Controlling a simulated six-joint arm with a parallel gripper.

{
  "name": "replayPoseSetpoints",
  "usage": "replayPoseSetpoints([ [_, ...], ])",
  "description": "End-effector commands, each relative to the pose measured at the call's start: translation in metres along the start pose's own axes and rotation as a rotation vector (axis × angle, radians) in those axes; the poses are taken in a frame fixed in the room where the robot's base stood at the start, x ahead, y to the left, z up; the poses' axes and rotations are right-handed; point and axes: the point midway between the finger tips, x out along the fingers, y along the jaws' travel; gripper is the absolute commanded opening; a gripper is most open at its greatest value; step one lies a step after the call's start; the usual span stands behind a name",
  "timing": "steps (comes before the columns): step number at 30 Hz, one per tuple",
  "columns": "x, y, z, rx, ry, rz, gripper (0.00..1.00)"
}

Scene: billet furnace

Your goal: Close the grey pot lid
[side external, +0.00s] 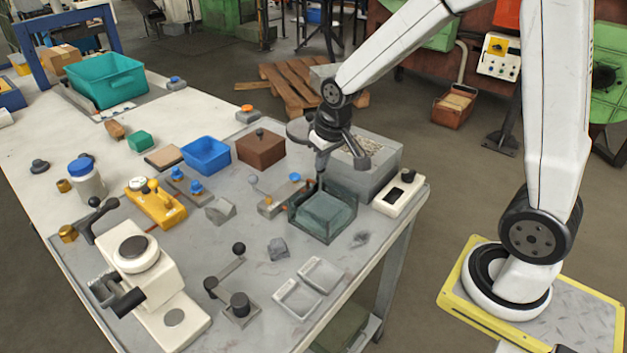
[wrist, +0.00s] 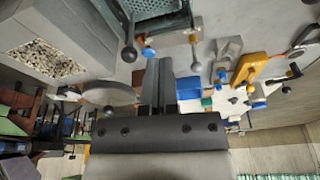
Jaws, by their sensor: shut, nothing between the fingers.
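The grey pot (side external: 384,184) is a square block at the table's far right corner, with pale granules showing in its open top. It also shows at the upper left of the wrist view (wrist: 73,20). A round grey disc, seemingly the pot lid (side external: 298,130), is beside the opening, not over it. It shows left of my fingers in the wrist view (wrist: 106,93). My gripper (side external: 320,183) is shut and empty, pointing down in front of the pot, above the dark green open-fronted box (side external: 309,228). My arm hides part of the lid and pot. I cannot tell whether they touch.
A cream switch box (side external: 400,194) stands right of the pot. A brown block (side external: 261,150) and blue bin (side external: 206,156) stand to its left. A lever fixture (side external: 280,198) is left of the green box.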

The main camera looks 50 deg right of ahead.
Motion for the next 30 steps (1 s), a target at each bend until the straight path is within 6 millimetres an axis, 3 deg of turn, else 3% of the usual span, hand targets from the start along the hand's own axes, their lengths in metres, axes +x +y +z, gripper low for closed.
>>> replayPoseSetpoints([
  [3,0.003,0.013,-0.036,0.045,0.009,0.013,0.0],
  [15,0.011,0.064,-0.136,0.195,0.034,0.056,0.0],
  [24,0.018,0.114,-0.194,0.312,0.053,0.093,0.0],
  [30,0.022,0.149,-0.223,0.386,0.068,0.118,0.0],
])
